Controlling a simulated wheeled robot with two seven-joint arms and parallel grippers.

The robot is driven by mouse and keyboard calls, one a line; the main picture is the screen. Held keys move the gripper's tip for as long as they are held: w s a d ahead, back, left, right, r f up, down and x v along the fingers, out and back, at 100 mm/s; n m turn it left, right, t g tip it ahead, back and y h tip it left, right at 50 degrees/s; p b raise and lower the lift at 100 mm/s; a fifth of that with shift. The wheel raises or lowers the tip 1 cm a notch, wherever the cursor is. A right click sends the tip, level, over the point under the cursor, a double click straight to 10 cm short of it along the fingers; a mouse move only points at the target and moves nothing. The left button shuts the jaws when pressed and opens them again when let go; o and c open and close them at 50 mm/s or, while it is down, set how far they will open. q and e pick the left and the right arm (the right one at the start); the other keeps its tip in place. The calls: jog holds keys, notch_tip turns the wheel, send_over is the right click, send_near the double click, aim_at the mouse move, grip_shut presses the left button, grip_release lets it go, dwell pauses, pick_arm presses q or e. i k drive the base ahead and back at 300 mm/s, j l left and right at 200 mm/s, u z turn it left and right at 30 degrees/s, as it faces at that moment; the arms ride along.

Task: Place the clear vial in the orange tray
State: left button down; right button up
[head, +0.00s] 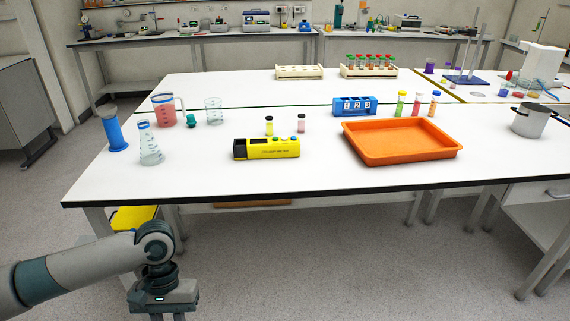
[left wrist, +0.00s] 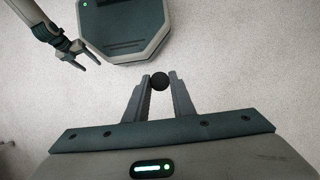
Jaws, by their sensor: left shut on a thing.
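The orange tray (head: 400,158) lies on the front right of the white table in the head view, and it is empty. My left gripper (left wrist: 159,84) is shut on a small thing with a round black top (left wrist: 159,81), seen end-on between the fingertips. Its body is hidden, so I cannot tell whether it is the clear vial. In the head view the left arm hangs in front of the table, low at the left, and its fingers are out of sight. My right gripper (left wrist: 84,60) shows in the left wrist view, fingers apart and empty.
A blue numbered rack (head: 355,106) and coloured tubes stand behind the tray. A flask (head: 149,148) stands at the left.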

aim_at(398, 144)
jog(key=l, duration=0.4)
jog(key=i+l+z, duration=0.15)
jog(key=l, duration=0.3)
jog(key=i+l, duration=0.1)
jog(key=l, duration=0.3)
jog(key=i+l+z, duration=0.1)
jog(key=l, duration=0.3)
jog(key=i+l, duration=0.1)
jog(key=l, duration=0.35)
jog(key=i+l+z, duration=0.15)
jog(key=l, duration=0.25)
jog(key=i+l, duration=0.1)
jog(key=l, duration=0.3)
jog(key=z, duration=0.05)
